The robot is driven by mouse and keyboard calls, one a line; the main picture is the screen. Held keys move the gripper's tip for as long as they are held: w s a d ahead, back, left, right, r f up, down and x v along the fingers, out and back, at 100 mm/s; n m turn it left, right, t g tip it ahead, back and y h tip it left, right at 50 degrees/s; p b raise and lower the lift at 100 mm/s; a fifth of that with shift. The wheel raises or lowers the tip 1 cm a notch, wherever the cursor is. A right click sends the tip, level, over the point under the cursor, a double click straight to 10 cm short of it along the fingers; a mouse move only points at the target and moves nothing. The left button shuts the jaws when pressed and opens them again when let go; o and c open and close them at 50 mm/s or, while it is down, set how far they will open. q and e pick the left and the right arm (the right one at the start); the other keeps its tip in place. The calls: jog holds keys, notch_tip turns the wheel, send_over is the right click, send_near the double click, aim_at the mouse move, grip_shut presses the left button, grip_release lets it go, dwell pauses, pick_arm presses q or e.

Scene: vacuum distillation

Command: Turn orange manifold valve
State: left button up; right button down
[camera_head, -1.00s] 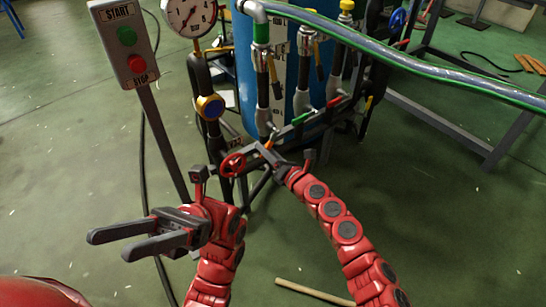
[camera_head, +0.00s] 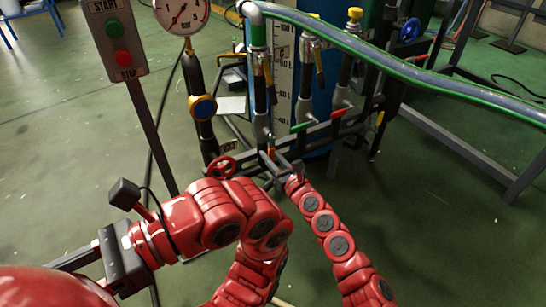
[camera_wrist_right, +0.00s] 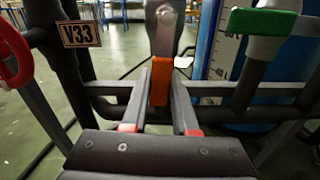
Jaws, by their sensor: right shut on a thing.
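The orange valve handle (camera_wrist_right: 161,82) hangs down from a grey metal valve body (camera_wrist_right: 164,30) in the right wrist view. My right gripper (camera_wrist_right: 159,100) has its two fingers on either side of the handle and is shut on it. In the head view the right gripper (camera_head: 274,163) is at the manifold's low front bar, and only a small bit of orange shows there. My left gripper (camera_head: 72,260) is at the lower left, away from the manifold. Its fingers are partly hidden by my red body, so its opening is unclear.
A red handwheel (camera_head: 222,167) and a V33 label (camera_wrist_right: 79,34) are left of the handle. A green handle (camera_wrist_right: 263,22) is to its right. A START/STOP post (camera_head: 115,40) and a pressure gauge (camera_head: 182,12) stand left. A hose (camera_head: 400,68) crosses the upper right.

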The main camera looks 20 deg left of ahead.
jog(key=shift+d, duration=0.1)
dwell(0.3)
jog(key=c, duration=0.7)
grip_release()
